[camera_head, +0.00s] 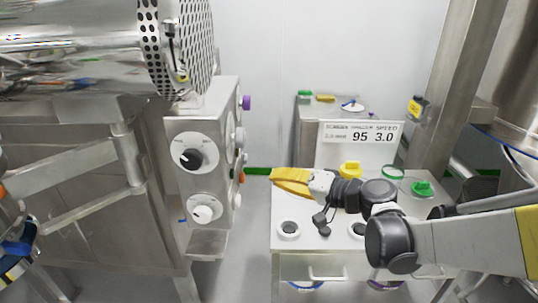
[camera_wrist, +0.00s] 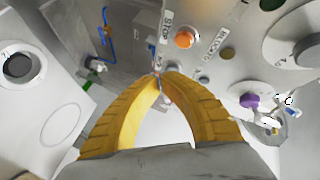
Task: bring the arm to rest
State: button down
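My arm reaches in from the right in the head view, over the small white-topped cart. My gripper (camera_head: 275,175) has yellow fingers and points left, towards the control panel of the steel machine. In the wrist view my gripper (camera_wrist: 158,77) shows both yellow fingers curving together until their tips meet, with nothing clearly held between them. The fingers appear apart from the panel in the head view.
The control panel (camera_head: 176,180) carries dials and coloured buttons; its purple button (camera_wrist: 249,100) and orange button (camera_wrist: 184,39) show in the wrist view. A display sign (camera_head: 360,143) stands behind the arm. The cart top (camera_head: 300,252) lies below. A steel post (camera_head: 462,75) stands at right.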

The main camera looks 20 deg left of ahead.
jog(key=shift+d, duration=0.1)
jog(key=s+d+f+h, duration=0.1)
jog(key=s+d+h, duration=0.3)
jog(key=s+d, duration=0.3)
jog(key=s+d+f+m+t+h, duration=0.1)
jog(key=s+d+h, duration=0.4)
jog(key=d, duration=0.9)
jog(key=s+d+f+h, duration=0.2)
jog(key=s+d+h, duration=0.3)
jog(key=s+d, duration=0.4)
jog(key=shift+s+d+f, duration=0.25)
jog(key=shift+d+f, duration=0.1)
jog(key=shift+d, duration=0.9)
